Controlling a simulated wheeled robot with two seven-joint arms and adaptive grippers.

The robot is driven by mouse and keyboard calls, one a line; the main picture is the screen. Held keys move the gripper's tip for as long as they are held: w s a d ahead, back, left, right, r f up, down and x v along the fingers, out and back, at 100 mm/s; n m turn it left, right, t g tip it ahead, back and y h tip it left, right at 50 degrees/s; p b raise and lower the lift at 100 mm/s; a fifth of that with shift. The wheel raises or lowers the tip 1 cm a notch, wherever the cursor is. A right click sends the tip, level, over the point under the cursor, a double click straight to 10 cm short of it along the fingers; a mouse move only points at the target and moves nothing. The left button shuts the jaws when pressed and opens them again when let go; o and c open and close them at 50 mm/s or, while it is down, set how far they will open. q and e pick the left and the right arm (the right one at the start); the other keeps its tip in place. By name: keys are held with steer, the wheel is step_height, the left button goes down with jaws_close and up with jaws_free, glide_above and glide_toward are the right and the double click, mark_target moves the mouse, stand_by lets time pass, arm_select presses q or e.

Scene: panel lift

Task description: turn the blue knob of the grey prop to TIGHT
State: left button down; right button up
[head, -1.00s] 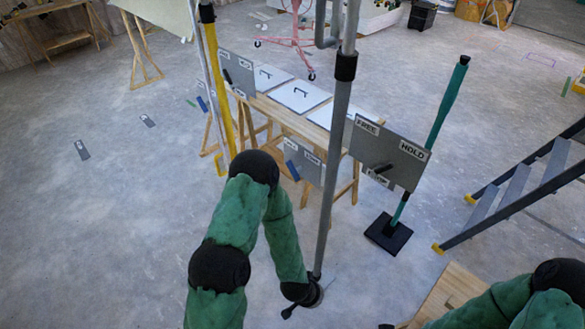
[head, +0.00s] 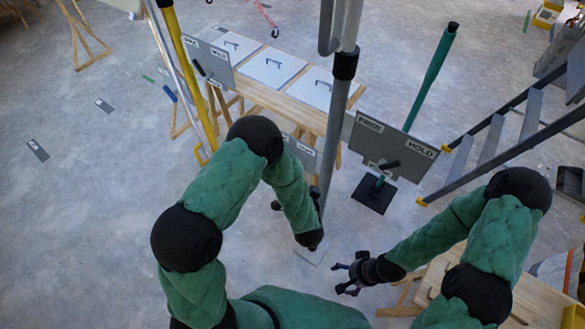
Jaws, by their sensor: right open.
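The grey prop (head: 335,130) stands upright near the middle of the head view, with a black collar. My left wrist is beside the pole's lower end. Its gripper is largely hidden behind the forearm, with only dark bits showing. My right gripper (head: 340,278) is open and empty, right of the pole's foot.
A yellow prop (head: 178,50) with a similar plate stands at the left. Behind is a wooden bench (head: 260,95) with white handled panels. A green pole (head: 430,75) on a black base and a stepladder (head: 515,150) stand at the right. The left floor is mostly clear.

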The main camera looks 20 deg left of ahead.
arm_select(q)
steer(key=s+a+f+b+x, duration=0.1)
steer(key=a+x, duration=0.1)
steer(key=x, duration=1)
steer(key=shift+w+f, duration=0.15)
steer(key=shift+f, duration=0.2)
steer(key=shift+a, duration=0.15)
